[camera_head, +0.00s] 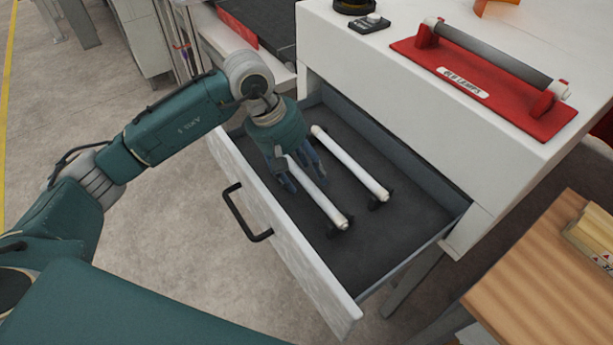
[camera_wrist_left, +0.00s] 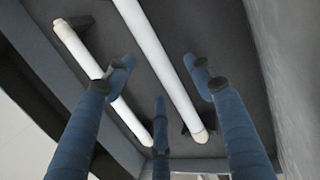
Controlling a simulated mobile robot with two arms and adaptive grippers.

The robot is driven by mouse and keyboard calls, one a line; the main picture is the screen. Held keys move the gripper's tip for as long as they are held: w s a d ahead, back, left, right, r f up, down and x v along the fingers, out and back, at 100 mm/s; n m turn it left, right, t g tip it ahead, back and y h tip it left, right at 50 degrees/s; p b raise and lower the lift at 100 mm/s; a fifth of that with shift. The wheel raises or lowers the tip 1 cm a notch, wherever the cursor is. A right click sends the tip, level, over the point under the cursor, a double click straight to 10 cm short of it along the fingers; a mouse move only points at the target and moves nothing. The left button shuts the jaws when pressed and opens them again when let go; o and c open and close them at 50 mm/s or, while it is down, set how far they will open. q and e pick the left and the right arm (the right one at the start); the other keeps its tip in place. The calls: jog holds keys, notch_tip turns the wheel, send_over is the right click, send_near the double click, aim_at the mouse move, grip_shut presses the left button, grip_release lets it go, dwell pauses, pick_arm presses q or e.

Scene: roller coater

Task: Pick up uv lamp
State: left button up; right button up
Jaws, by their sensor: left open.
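Two white tube-shaped UV lamps lie on small dark supports in the open drawer. The lamp closer to the drawer front (camera_head: 327,209) is partly hidden by my left gripper. The other lamp (camera_head: 352,165) lies parallel to it, nearer the cabinet. My left gripper (camera_head: 305,184) is open and points down into the drawer over the upper-left part of the front lamp. In the left wrist view a lamp (camera_wrist_left: 160,55) runs between the open fingers (camera_wrist_left: 160,78), and another (camera_wrist_left: 82,52) passes behind one finger. Contact cannot be told. My right gripper is not in view.
The drawer (camera_head: 400,240) is pulled out of the white cabinet (camera_head: 400,95); its black handle (camera_head: 242,217) faces outward. A wooden table (camera_head: 545,270) stands at right.

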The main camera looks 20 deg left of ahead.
aim_at(306, 178)
pick_arm(q)
jog(key=shift+w+d+f, duration=0.15)
jog(key=shift+d+f, duration=0.05)
jog(key=shift+f, duration=0.45)
jog(key=c, duration=1.3)
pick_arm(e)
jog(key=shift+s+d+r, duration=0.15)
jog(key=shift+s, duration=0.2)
pick_arm(q)
notch_tip(306, 178, up, 20)
jog(key=b, duration=0.3)
jog(key=shift+r+b, duration=0.1)
jog(key=shift+b, duration=0.25)
jog(key=shift+c, duration=0.3)
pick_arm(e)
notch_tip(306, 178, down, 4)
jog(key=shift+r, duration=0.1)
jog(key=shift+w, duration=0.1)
pick_arm(q)
jog(key=o, duration=0.7)
jog(key=c, duration=0.5)
